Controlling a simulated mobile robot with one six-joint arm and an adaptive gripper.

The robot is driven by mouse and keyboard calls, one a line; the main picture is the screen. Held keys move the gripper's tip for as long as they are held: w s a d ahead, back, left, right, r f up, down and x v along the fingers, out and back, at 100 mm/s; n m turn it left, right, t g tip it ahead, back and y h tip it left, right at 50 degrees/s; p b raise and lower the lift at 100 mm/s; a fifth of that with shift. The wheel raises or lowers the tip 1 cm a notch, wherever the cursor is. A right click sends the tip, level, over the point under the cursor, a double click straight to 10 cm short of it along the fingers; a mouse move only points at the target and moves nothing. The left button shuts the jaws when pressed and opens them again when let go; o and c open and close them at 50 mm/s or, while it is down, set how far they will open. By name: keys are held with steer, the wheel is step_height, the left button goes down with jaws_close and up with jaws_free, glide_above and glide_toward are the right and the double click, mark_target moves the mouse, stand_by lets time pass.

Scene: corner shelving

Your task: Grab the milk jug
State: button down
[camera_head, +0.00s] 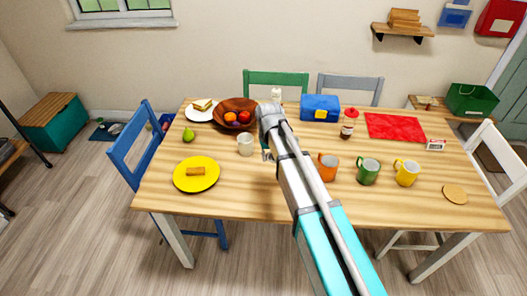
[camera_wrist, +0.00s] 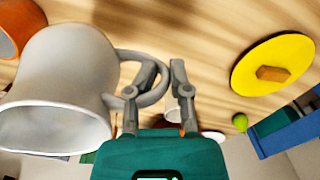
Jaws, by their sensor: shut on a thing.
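The pale grey-white milk jug (camera_wrist: 68,80) fills the left of the wrist view, its open mouth toward the lower left. Its looped handle (camera_wrist: 128,54) reaches between the fingers of my gripper (camera_wrist: 163,72), which is shut on the handle. In the head view my arm covers the jug, and only a bit of my gripper (camera_head: 267,155) shows at the arm's left edge. I cannot tell whether the jug rests on the table or is lifted.
On the wooden table (camera_head: 232,205), a white cup (camera_head: 245,145) stands left of my arm. An orange mug (camera_head: 328,167) is close on its right, then green (camera_head: 368,171) and yellow (camera_head: 406,173) mugs. A yellow plate (camera_head: 196,183) lies front left.

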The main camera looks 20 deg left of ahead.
steer(key=s+d+r+p, duration=0.2)
steer(key=s+d, duration=0.1)
steer(key=s, duration=0.1)
steer(key=shift+s+d+r, duration=0.3)
steer(key=shift+s+r, duration=0.05)
steer(key=shift+s, duration=0.05)
stand_by(0.5)
stand_by(0.5)
